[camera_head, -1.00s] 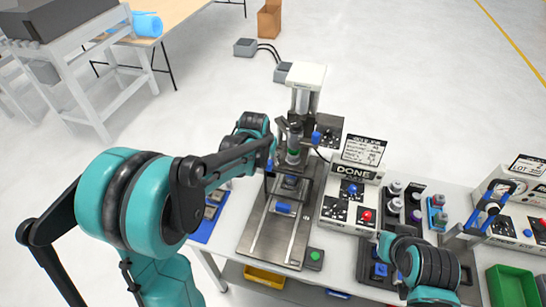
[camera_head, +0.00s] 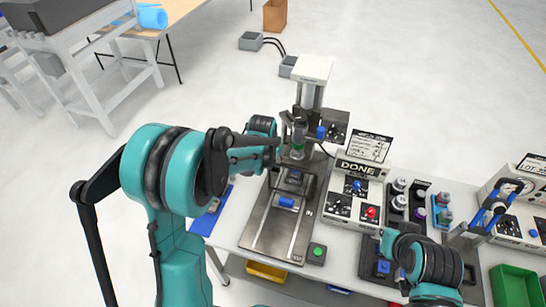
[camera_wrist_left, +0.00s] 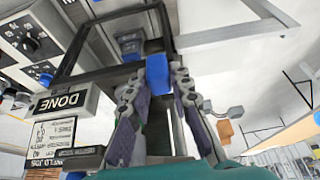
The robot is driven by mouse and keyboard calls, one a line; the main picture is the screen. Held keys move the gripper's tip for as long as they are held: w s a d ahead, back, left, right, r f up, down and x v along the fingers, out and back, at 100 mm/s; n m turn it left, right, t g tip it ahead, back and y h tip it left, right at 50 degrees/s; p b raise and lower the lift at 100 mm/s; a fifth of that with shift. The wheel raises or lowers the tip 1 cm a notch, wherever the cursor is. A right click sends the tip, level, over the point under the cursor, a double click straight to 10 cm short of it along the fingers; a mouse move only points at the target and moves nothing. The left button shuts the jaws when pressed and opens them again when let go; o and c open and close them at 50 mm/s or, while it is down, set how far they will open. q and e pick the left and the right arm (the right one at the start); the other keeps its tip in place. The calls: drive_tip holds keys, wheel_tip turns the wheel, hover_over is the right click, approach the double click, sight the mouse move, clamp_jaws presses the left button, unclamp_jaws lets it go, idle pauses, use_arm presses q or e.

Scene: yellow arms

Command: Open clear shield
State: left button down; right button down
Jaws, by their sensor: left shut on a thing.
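The clear shield (camera_head: 316,186) is a see-through panel in a dark frame at the front of the press (camera_head: 312,70) in the head view. Its dark frame also spans the top of the left wrist view (camera_wrist_left: 108,76). A blue knob (camera_wrist_left: 157,72) sits at the frame's bar. My left gripper (camera_wrist_left: 158,78) is shut on this knob, one finger on each side. In the head view, my left arm reaches in from the left and hides the knob. How far the shield is raised is hard to tell. My right arm shows at lower right; its gripper cannot be made out.
A control box marked DONE (camera_head: 358,170) stands right of the press. Knobs and a green bin (camera_head: 514,286) are further right. A blue block (camera_head: 286,202) lies on the press's metal base. A green button (camera_head: 317,253) is at the front. A blue mat (camera_head: 204,222) lies left of the press.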

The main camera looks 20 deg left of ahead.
use_arm(q)
drive_tip(key=a+b, duration=0.2)
drive_tip(key=a, duration=1.5)
drive_tip(key=shift+w+b, duration=0.3)
drive_tip(key=shift+b, duration=0.05)
drive_tip(key=c, duration=1.4)
unclamp_jaws()
drive_tip(key=shift+o, duration=0.2)
drive_tip(key=shift+r, duration=0.1)
drive_tip(key=v, duration=1.2)
drive_tip(key=shift+s+d, duration=0.1)
drive_tip(key=shift+s, duration=0.05)
